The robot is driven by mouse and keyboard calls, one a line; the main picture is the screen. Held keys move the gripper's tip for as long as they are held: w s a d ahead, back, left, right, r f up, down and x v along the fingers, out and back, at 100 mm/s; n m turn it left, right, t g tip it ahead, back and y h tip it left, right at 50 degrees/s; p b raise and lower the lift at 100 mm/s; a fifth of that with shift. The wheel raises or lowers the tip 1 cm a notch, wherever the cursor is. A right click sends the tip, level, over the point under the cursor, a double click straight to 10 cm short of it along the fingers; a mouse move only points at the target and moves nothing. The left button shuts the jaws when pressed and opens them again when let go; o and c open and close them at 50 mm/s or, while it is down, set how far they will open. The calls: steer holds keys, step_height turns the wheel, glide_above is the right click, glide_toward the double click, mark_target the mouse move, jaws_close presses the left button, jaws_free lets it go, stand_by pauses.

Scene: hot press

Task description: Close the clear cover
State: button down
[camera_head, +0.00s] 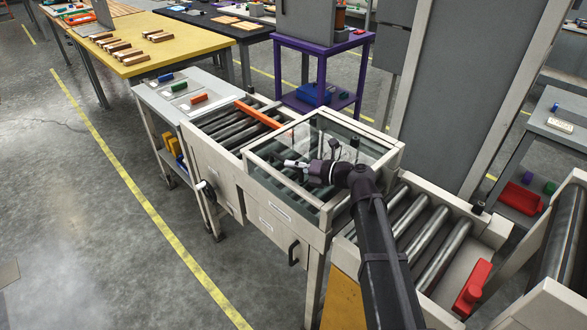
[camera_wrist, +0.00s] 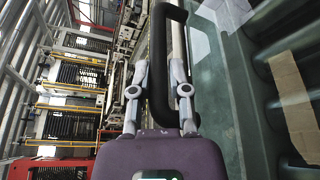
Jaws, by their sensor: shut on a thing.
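The clear cover (camera_head: 355,130) is a see-through panel in a pale frame over the roller line, in the middle of the head view. I cannot tell how far it is tilted. In the wrist view the clear cover (camera_wrist: 228,110) fills the right side, with rollers showing through it. Its black handle (camera_wrist: 161,60) stands along the cover's pale edge. My gripper (camera_wrist: 159,92) is shut on this handle, one finger on each side. In the head view my gripper (camera_head: 288,164) is over the cover's front left part, and my wrist hides some of the panel.
An orange bar (camera_head: 258,115) lies across the rollers behind the cover. A red block (camera_head: 472,285) lies at the right by more rollers. A purple shelf (camera_head: 318,70) stands behind. A yellow table (camera_head: 140,40) is at the back left. The floor at left is clear.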

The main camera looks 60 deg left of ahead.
steer(key=shift+d+f, duration=0.2)
steer(key=shift+f, duration=0.05)
steer(key=c, duration=0.6)
jaws_free()
steer(key=shift+w+a+f, duration=0.1)
steer(key=shift+a+f, duration=0.05)
step_height(320, 180, up, 4)
steer(key=f+p, duration=0.1)
steer(key=p, duration=0.2)
glide_above(347, 193)
steer(key=shift+r, duration=0.25)
stand_by(1.5)
steer(key=shift+r, duration=0.1)
stand_by(0.7)
